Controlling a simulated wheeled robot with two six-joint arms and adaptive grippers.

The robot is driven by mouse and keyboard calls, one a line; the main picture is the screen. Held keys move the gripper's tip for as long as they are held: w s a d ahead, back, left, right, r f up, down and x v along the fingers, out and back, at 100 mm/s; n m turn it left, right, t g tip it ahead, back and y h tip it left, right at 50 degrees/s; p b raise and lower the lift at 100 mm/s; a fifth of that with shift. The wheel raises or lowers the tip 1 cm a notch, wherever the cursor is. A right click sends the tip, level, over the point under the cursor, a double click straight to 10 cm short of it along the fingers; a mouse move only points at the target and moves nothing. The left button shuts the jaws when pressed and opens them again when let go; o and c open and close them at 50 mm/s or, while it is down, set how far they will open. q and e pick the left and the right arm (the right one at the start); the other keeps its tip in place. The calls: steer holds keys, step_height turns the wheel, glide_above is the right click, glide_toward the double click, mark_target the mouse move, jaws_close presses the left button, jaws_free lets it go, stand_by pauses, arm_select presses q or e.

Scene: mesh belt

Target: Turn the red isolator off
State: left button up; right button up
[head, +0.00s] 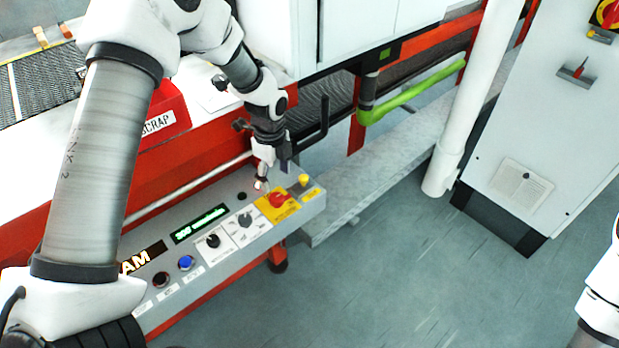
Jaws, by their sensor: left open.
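My left gripper (261,183) is open, just behind and to the left of this knob, pointing down at the panel. It appears apart from the knob, though its height above the panel is hard to judge. A second red rotary handle on a yellow plate (608,13) is on the grey cabinet at the top right, cut by the picture edge. My right arm shows at the right edge, but its gripper is out of view.
The panel also carries a small yellow button (304,180), black selector knobs (213,241), a blue button (186,263) and a green display (200,224). A white post (474,95) stands before the grey cabinet (543,110). The floor at front right is clear.

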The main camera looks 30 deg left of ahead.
mark_target(276, 197)
arm_select(q)
steer(key=shift+w, duration=0.15)
steer(key=shift+s+f, duration=0.35)
steer(key=shift+f, duration=0.25)
steer(key=shift+s+f, duration=0.3)
steer(key=shift+f, duration=0.3)
steer(key=f, duration=0.4)
steer(key=shift+w+f, duration=0.3)
steer(key=shift+f, duration=0.05)
steer(key=shift+s+r, duration=0.1)
steer(key=shift+s, duration=0.05)
steer(key=c, duration=1.1)
